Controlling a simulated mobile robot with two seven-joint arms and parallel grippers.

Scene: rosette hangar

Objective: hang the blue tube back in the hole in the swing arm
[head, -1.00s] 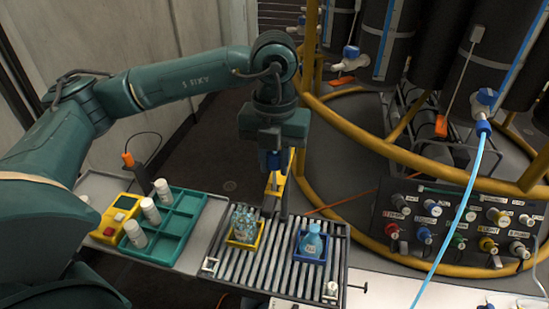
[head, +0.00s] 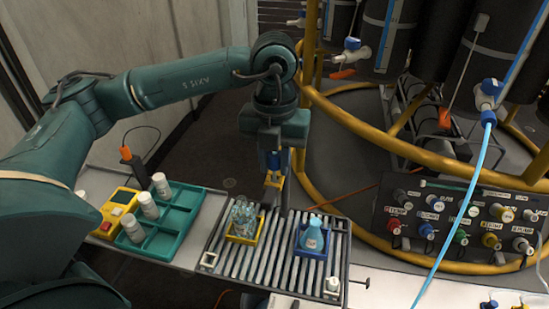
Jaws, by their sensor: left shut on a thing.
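My left gripper (head: 272,168) points down above the back edge of the roller table. It is shut on the blue tube (head: 272,158), a short piece that shows only in part between the fingers. The yellow swing arm (head: 276,181) is just below and behind the fingers, by a dark upright post (head: 284,196). The hole in it cannot be made out, and I cannot tell whether the tube touches the arm. My right gripper is not in view.
The roller table (head: 262,267) holds a yellow tray of clear bottles (head: 243,217) and a blue flask (head: 313,236) in a blue tray. A teal rack (head: 184,222) with white bottles stands left. A yellow-tubed frame (head: 372,143) and valve panel (head: 440,212) are right.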

